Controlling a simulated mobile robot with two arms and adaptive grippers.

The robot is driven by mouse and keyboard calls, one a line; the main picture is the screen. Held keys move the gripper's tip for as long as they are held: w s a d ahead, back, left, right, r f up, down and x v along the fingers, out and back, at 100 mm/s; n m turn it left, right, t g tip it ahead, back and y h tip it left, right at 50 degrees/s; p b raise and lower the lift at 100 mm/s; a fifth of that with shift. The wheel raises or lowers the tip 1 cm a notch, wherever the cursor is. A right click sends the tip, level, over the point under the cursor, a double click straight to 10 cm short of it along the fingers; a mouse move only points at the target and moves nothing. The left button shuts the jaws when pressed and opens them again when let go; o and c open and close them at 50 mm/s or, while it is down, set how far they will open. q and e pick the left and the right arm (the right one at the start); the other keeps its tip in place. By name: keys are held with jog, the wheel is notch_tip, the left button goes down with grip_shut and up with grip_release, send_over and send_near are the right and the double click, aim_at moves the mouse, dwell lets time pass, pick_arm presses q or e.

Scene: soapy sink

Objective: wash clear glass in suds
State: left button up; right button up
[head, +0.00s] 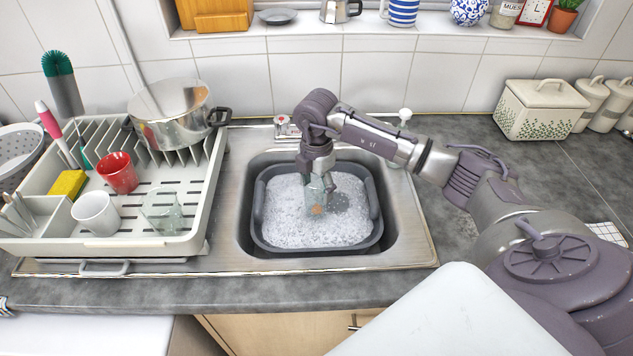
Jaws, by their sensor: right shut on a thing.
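A clear glass (316,196) hangs below my right gripper (322,184) in the head view. The gripper is shut on the glass and points down over the sink. The glass has an orange mark near its lower end and its bottom is at the suds; I cannot tell how deep it sits. White suds (290,228) fill a grey basin (312,250) inside the steel sink (400,225). My left gripper is not in view.
A dish rack (150,245) at the left holds a red mug (117,172), a white mug (96,213), another clear glass (162,212), a yellow sponge (68,184) and a steel pot (172,108). A white bread bin (540,110) stands at the back right.

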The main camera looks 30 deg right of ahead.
notch_tip(320, 180, down, 11)
jog(key=b, duration=0.7)
jog(key=shift+f, duration=0.15)
